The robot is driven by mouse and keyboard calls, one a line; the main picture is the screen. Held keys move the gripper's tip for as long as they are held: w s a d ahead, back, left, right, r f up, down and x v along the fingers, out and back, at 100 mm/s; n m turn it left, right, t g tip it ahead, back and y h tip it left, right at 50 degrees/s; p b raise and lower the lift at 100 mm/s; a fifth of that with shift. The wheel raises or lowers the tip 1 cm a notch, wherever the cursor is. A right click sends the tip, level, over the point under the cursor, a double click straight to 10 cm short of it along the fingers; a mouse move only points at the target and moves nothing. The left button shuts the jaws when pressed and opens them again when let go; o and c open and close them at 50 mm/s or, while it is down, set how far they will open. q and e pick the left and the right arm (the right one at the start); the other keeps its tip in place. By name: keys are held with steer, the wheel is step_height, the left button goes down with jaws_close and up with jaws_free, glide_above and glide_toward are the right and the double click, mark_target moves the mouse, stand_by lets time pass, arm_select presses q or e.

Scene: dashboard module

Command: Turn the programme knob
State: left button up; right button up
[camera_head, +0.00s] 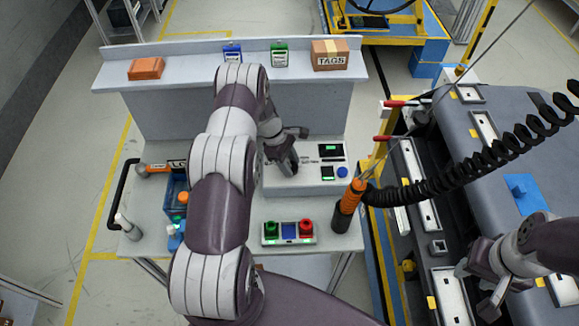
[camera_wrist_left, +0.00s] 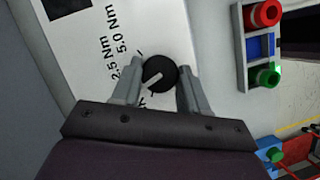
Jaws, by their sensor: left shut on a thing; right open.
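The programme knob (camera_wrist_left: 160,73) is round and black with a pale pointer line. In the left wrist view it sits on a white panel face printed "2.5 Nm" and "5.0 Nm". The pointer slants toward the lower left, near a third label that is partly hidden. My left gripper (camera_wrist_left: 158,88) has its fingers on either side of the knob and is shut on it. In the head view, my left gripper (camera_head: 290,166) is at the grey control box (camera_head: 312,186) and hides the knob. My right gripper (camera_head: 488,268) is open and empty at the right.
The box has a green-lit display (camera_head: 330,148) and a blue button (camera_head: 342,172). A tray with green, blue and red pieces (camera_head: 290,233) lies in front. An orange-handled tool (camera_head: 350,200) stands to the right. A shelf (camera_head: 190,70) with boxes stands behind. The dashboard (camera_head: 500,150) fills the right.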

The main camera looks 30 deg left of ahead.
arm_select(q)
steer(key=o, duration=1)
steer(key=shift+a+r, duration=0.15)
steer(key=shift+r, duration=0.1)
steer(key=b+v, duration=0.1)
steer(key=v, duration=1.1)
steer(key=shift+r, duration=0.15)
